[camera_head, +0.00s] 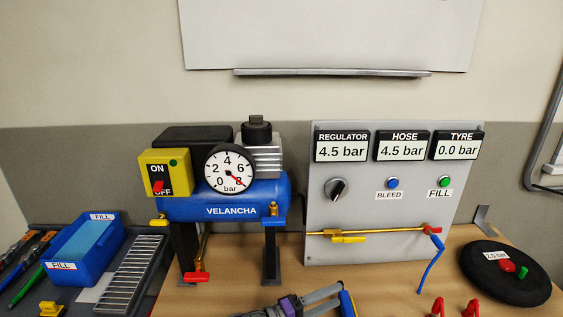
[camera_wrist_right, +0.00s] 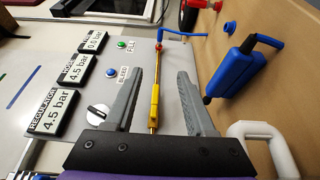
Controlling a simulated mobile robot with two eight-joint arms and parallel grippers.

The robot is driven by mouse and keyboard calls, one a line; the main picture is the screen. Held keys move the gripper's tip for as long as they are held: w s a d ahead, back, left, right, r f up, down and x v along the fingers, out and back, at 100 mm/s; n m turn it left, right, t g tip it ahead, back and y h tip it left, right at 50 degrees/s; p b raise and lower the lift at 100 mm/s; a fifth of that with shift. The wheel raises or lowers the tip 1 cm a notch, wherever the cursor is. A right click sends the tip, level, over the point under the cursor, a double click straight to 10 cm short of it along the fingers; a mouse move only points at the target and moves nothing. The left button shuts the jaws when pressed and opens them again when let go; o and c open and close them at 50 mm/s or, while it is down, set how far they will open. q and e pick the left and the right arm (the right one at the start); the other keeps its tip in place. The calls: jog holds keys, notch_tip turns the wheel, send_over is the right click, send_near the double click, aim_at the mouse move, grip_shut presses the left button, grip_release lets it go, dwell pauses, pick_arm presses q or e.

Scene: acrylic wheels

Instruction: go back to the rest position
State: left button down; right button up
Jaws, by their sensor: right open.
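My right gripper (camera_head: 336,296) is at the bottom middle of the head view. It also shows in the right wrist view (camera_wrist_right: 158,72), with its two grey fingers spread apart and nothing held between them. Beyond the fingers, the brass line with its yellow lever (camera_wrist_right: 155,100) runs across the grey panel; in the head view this lever (camera_head: 348,239) is above the gripper. A blue tool (camera_head: 347,304) shows just beside the fingertips, and in the wrist view it (camera_wrist_right: 232,72) stands right of the fingers, apart from them. My left gripper is not in view.
The panel (camera_head: 400,222) reads regulator 4.5, hose 4.5, tyre 0.0 bar. A blue compressor (camera_head: 225,204) stands left of it. A black wheel (camera_head: 520,288) with a 2.5 bar label lies right, near red pieces (camera_head: 471,309). A blue bin (camera_head: 68,270) is far left.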

jog(key=s+d+f+g+y, duration=0.2)
jog(key=s+d+f+y, duration=0.15)
jog(key=s+d, duration=0.2)
jog(key=s+d+f+g+y, duration=0.2)
jog(key=s+d+y, duration=0.2)
jog(key=s+d, duration=0.15)
jog(key=s+a+f+m+t+y, duration=0.1)
jog(key=s+a+f+m+y, duration=0.2)
jog(key=s, duration=0.4)
jog(key=s+a+f+m+y, duration=0.1)
jog(key=s+f+m+y, duration=0.15)
jog(key=s+y, duration=0.35)
pick_arm(q)
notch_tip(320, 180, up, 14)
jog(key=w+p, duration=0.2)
jog(key=p, duration=1.1)
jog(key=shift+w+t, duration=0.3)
pick_arm(e)
notch_tip(320, 180, up, 14)
jog(key=w, duration=0.1)
jog(key=shift+w+a+t, duration=0.3)
jog(key=shift+w+t, duration=0.1)
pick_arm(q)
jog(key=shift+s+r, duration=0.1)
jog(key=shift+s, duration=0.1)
pick_arm(e)
jog(key=shift+s+n, duration=0.2)
jog(key=shift+n, duration=0.05)
